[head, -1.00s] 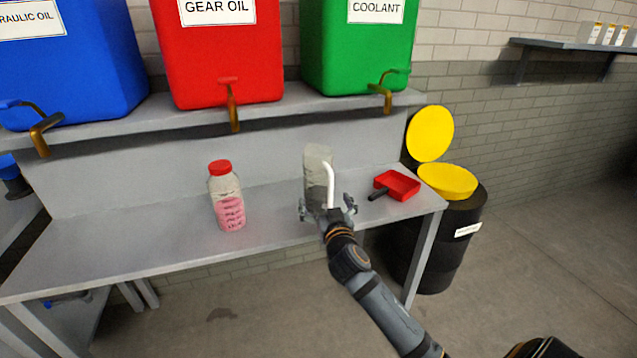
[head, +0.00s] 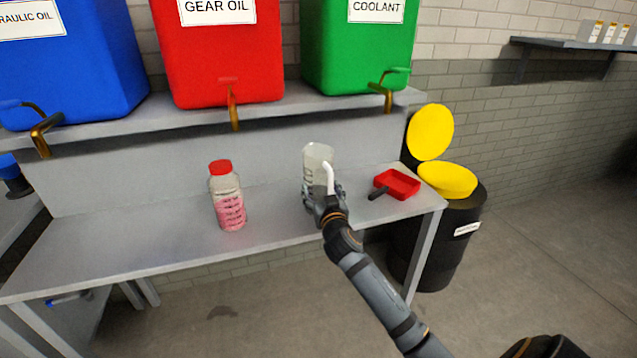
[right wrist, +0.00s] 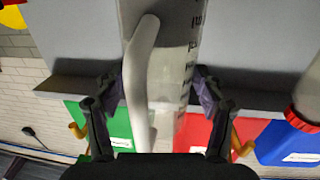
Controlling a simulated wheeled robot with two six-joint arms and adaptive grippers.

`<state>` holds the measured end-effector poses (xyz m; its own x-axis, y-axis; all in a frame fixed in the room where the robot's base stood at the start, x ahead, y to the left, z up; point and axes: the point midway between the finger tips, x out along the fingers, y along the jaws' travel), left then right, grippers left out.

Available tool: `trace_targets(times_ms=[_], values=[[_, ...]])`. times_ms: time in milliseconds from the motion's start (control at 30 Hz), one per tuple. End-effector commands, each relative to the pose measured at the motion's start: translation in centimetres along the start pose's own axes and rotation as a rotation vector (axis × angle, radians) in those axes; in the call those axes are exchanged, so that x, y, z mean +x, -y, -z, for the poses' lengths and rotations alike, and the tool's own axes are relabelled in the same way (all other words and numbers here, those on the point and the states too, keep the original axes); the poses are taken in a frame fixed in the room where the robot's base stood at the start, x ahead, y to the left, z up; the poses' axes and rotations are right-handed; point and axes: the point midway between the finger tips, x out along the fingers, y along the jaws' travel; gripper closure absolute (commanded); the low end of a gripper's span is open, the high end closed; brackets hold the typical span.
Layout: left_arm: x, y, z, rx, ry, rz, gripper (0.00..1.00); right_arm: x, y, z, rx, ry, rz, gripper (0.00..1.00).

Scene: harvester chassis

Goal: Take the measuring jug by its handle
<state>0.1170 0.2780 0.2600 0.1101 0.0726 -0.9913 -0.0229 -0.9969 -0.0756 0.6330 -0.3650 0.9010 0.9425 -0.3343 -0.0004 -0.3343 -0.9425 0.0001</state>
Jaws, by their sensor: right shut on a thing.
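The clear measuring jug (head: 317,158) with a white handle (head: 330,176) stands upright on the grey bench. My right gripper (head: 325,198) is at its near side and shut on it. In the right wrist view, the white handle (right wrist: 141,75) and the jug's marked clear body (right wrist: 180,70) lie between the two fingers of my right gripper (right wrist: 160,92). The fingertips look close to the jug's two sides; I cannot tell whether they press on the handle or the body. My left gripper is not in view.
A red-capped bottle of pink liquid (head: 228,200) stands left of the jug. A red scoop-like tray (head: 398,183) lies to its right. Blue, red and green tanks with taps (head: 387,92) sit on the shelf above. A black drum (head: 440,240) with yellow lid stands beyond the bench's right end.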

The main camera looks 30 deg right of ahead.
Motion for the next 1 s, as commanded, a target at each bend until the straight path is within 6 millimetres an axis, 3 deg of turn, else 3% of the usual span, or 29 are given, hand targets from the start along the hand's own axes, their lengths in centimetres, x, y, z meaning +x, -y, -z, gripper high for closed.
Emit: trace_targets(times_ms=[67, 333, 700, 833, 1000], values=[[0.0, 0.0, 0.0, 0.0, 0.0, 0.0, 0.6, 0.0, 0.0, 0.0, 0.0, 0.0, 0.0, 0.75], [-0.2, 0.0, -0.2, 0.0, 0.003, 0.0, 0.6, 0.0, 0.0, 0.7, 0.0, -0.003, 0.0, 0.75], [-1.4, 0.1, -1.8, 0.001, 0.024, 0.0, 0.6, 0.0, 0.0, 8.4, 0.0, -0.005, 0.001, 0.75], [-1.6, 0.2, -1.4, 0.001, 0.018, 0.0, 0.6, 0.0, 0.0, 9.8, 0.001, -0.003, 0.0, 0.75], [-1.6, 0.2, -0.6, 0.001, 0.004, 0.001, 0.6, 0.0, 0.0, 10.1, -0.001, -0.001, 0.001, 0.75]])
